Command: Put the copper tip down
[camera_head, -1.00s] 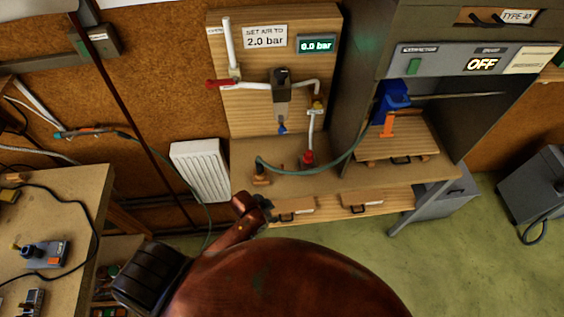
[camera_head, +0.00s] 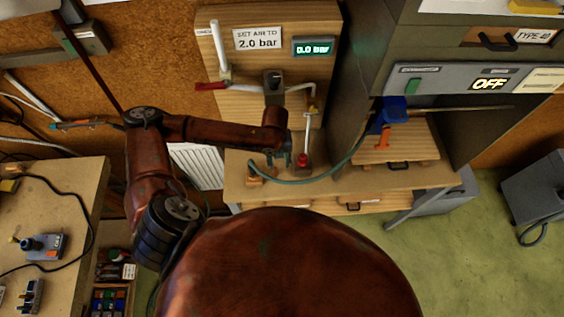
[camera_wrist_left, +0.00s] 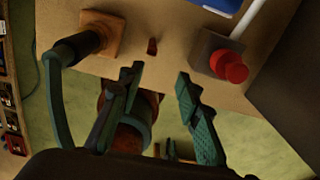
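My left gripper (camera_head: 282,158) reaches over the front of the wooden bench below the air board. In the left wrist view its two fingers (camera_wrist_left: 157,75) stand apart with nothing visibly gripped between them. A small reddish-brown piece (camera_wrist_left: 152,46), perhaps the copper tip, is on the bench top just beyond the fingertips, apart from them. I cannot make it out in the head view. A round reddish-brown shape with a teal band shows lower down behind the fingers; what it is, I cannot tell. My right gripper is out of view.
A green hose (camera_head: 315,179) runs from a wooden block (camera_wrist_left: 103,34) at the bench's left. A red knob (camera_wrist_left: 231,67) sits right of the fingers. The blue holder (camera_head: 393,111) is farther right. The air display (camera_head: 314,47) reads 0.0 bar; the extractor sign (camera_head: 489,84) reads OFF.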

